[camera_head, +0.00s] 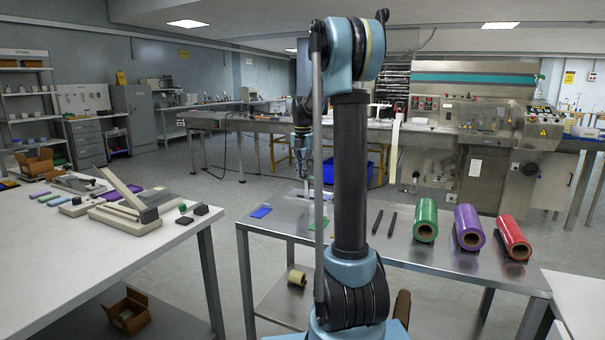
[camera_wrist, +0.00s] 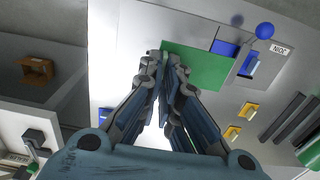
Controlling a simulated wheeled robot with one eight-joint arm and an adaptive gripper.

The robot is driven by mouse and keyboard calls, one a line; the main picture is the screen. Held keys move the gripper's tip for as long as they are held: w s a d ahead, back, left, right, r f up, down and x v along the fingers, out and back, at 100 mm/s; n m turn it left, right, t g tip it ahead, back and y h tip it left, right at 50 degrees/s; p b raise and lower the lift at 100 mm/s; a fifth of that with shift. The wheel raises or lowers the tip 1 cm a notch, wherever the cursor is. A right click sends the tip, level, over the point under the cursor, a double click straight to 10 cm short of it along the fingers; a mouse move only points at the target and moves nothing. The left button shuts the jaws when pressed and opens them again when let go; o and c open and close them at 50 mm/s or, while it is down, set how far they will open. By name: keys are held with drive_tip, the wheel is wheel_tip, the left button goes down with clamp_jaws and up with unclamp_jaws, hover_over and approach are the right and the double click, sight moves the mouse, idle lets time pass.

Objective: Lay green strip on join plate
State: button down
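The green strip (camera_wrist: 205,68) is a flat green rectangle in the wrist view. My gripper (camera_wrist: 167,62) has its fingers close together at the strip's left edge and looks shut on it. The join plate (camera_wrist: 239,76) is grey, with an upside-down label, and lies beyond the strip at upper right. The strip covers part of the plate in this view; whether they touch I cannot tell. A blue piece (camera_wrist: 222,47) shows past the strip's edge. In the head view, my gripper (camera_head: 306,180) points down over the metal table, and green (camera_head: 318,223) shows beside my arm, partly hidden.
A blue ball knob (camera_wrist: 265,30) stands by the plate. Yellow pieces (camera_wrist: 248,110) and dark bars (camera_wrist: 282,118) lie to the right. Green (camera_head: 425,220), purple (camera_head: 469,227) and red (camera_head: 510,236) rolls line the metal table's right side. A blue strip (camera_head: 261,211) lies at its left.

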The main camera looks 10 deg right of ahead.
sight(303, 195)
drive_tip(key=shift+w+f, duration=0.2)
drive_tip(key=shift+f, duration=0.65)
drive_tip(key=shift+d+f, duration=0.1)
drive_tip(key=shift+f, duration=2.9)
drive_tip(key=shift+f, duration=0.15)
drive_tip(key=c, duration=1.7)
unclamp_jaws()
